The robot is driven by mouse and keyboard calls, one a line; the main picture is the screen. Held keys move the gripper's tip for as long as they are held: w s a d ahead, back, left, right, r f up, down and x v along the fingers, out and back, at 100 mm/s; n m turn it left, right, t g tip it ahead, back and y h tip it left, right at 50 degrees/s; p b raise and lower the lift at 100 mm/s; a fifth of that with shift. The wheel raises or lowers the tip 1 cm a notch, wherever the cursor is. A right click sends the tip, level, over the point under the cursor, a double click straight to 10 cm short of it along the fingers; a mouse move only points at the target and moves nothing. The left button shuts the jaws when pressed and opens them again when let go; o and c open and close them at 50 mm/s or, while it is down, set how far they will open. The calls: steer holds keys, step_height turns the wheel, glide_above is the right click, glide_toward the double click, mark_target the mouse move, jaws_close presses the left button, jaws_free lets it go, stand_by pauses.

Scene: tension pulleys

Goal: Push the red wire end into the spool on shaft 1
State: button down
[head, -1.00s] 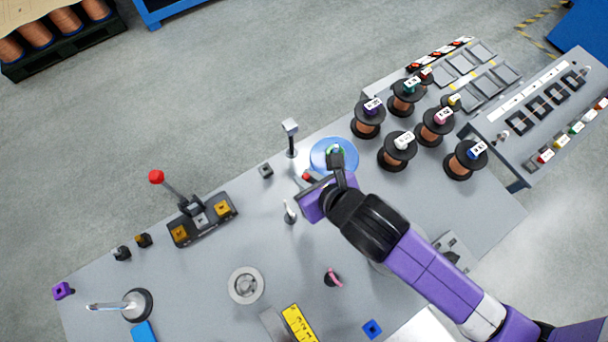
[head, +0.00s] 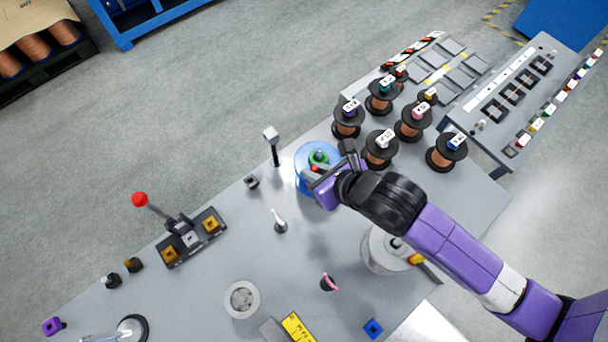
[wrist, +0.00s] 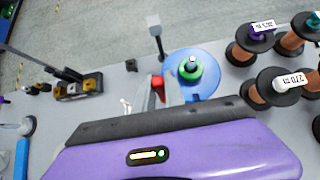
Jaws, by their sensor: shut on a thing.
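My gripper (head: 316,173) is shut on a small red piece (head: 314,168), which I take to be the red wire end. It also shows red between the fingers in the wrist view (wrist: 158,88). A blue disc (head: 303,180) with a green ring (head: 318,157) at its middle lies beside the gripper, and I take it to be the spool on shaft 1. In the wrist view the green ring (wrist: 187,72) stands just right of and beyond the fingers. The red piece appears over the disc's near side. I cannot tell whether they touch, and no shaft number is readable.
A grey post (head: 273,146) stands left of the disc. Several copper spools with tags, such as the white-tagged one (head: 380,152), stand to its right. A white pointed piece (head: 279,222) and a grey cylinder (head: 385,252) stand nearer. The table's middle is largely clear.

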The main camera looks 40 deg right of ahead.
steer(key=shift+d, duration=0.45)
steer(key=shift+r, duration=0.1)
step_height(320, 180, up, 2)
stand_by(0.4)
steer(key=shift+s+d, duration=0.15)
steer(key=shift+d, duration=1.1)
steer(key=shift+s+d, duration=0.1)
steer(key=shift+d, duration=1.15)
steer(key=shift+f, duration=0.25)
steer(key=shift+s+f, duration=0.1)
steer(key=shift+f, duration=0.4)
